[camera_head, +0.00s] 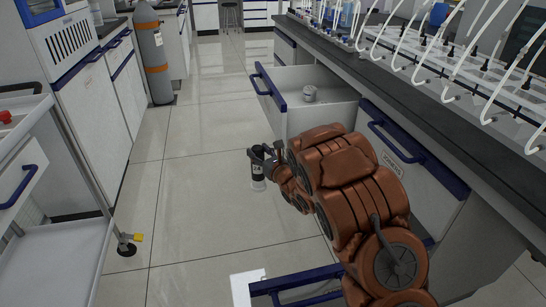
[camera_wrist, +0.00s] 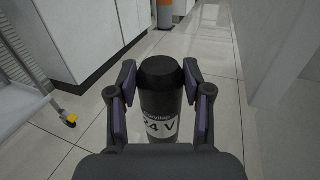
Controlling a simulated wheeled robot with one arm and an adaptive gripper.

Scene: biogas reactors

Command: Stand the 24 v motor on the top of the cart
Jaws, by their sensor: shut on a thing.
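The 24 V motor (camera_wrist: 160,100) is a dark cylinder with a white label reading "24 V". It stands upright between the two fingers of my gripper (camera_wrist: 160,85) in the wrist view, and the fingers close on its sides. In the head view the motor (camera_head: 258,172) hangs over the aisle floor, left of the open drawer, with my gripper (camera_head: 265,153) at its upper part. The cart (camera_head: 62,235) is at the left edge of the head view, with a white lower shelf; only part of its top shows. Its side also appears at the left of the wrist view (camera_wrist: 22,85).
A lower drawer (camera_head: 295,285) is also open near my arm. A grey gas cylinder (camera_head: 150,55) stands by the left cabinets. A caster (camera_head: 127,248) sticks out from the cart. The aisle floor is clear.

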